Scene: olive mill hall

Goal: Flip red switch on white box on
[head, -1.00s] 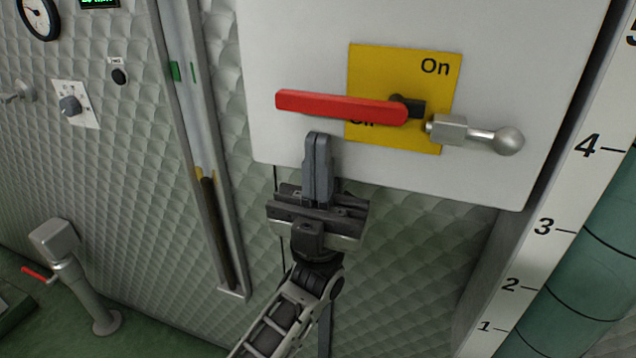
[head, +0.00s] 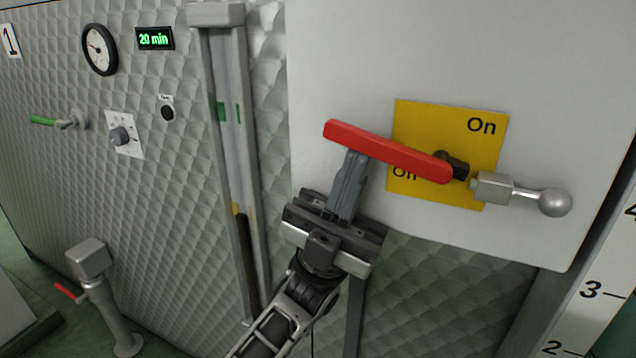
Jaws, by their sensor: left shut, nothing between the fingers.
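The white box (head: 340,60) carries a yellow plate (head: 430,121) marked "On" at its upper right and a partly covered word, which looks like "Off", at its lower left. The red switch (head: 385,147) is a long lever pivoting near the plate's middle. Its free end points left and tilts up, higher than the pivot. My left gripper (head: 354,158) is below the lever, shut and empty. Its fingertips meet the lever's lower edge near the free half and seem to touch it; the very tips are hidden. My right gripper is out of view.
A metal fitting with a ball end (head: 525,195) sticks out right of the pivot. A vertical sight channel (head: 226,150) runs down the quilted wall left of the box. A grey post with a red handle (head: 105,300) stands lower left. Open space lies below the box.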

